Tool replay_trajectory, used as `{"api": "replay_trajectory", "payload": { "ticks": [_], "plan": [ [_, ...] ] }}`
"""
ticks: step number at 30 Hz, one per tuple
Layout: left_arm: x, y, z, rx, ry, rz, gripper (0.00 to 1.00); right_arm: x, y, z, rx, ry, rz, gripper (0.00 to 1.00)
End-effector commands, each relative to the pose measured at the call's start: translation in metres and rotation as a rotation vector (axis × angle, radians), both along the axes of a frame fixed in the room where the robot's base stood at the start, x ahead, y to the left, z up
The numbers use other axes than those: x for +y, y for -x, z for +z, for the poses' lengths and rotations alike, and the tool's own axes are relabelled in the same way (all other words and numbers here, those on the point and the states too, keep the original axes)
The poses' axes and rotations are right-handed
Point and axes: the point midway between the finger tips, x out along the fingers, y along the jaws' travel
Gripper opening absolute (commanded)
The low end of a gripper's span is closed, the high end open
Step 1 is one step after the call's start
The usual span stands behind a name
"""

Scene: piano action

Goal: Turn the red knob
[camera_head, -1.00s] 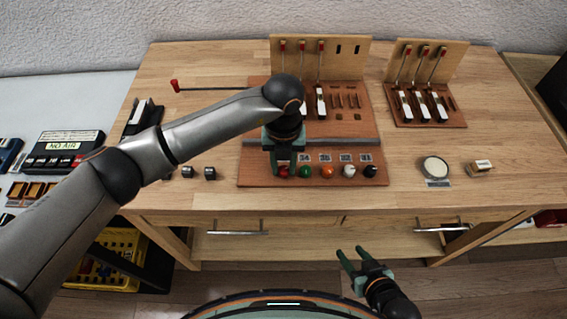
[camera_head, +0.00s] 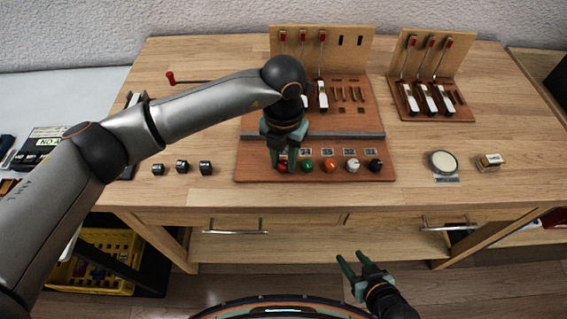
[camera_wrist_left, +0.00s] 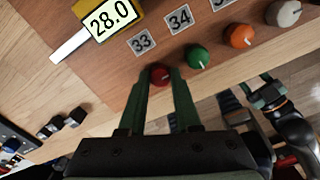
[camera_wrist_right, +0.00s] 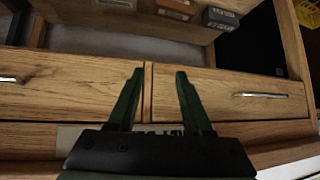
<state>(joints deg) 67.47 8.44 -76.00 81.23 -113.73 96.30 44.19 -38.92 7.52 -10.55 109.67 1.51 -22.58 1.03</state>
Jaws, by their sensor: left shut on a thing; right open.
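The red knob (camera_wrist_left: 160,74) is at the left end of a row of colored knobs on the front of the wooden action board (camera_head: 250,165). My left gripper (camera_wrist_left: 161,80) is shut on the red knob, with one green finger on each side of it. In the head view my left gripper (camera_head: 283,162) comes down over the knob (camera_head: 282,168) and partly hides it. My right gripper (camera_head: 351,260) is open and empty in front of the table, below the tabletop edge. In the right wrist view its fingers (camera_wrist_right: 158,80) are apart before the drawers.
The green knob (camera_head: 307,166) sits right beside the gripped one, then orange (camera_head: 329,165), white (camera_head: 352,165) and black (camera_head: 375,166) knobs. A yellow display reads 28.0 (camera_wrist_left: 112,18). Small dark blocks (camera_head: 182,167) lie left of the board. A round white disc (camera_head: 444,161) lies right.

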Motion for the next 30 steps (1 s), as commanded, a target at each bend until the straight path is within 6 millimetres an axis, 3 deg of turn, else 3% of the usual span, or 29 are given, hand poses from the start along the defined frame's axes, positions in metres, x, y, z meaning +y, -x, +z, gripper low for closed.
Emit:
{"api": "replay_trajectory", "payload": {
  "ticks": [3, 13, 30],
  "plan": [
    [0.000, -0.001, -0.003, -0.004, 0.000, -0.091, 0.00, 0.000, 0.000, -0.016, 0.000, 0.000, 0.000, 0.50],
    [0.000, -0.001, -0.001, -0.003, 0.001, -0.274, 0.00, 0.001, 0.001, -0.035, 0.006, 0.000, 0.002, 0.50],
    [0.000, -0.001, 0.001, -0.002, 0.000, -0.334, 0.00, 0.008, -0.006, -0.029, -0.007, -0.011, 0.014, 0.50]
  ]
}}
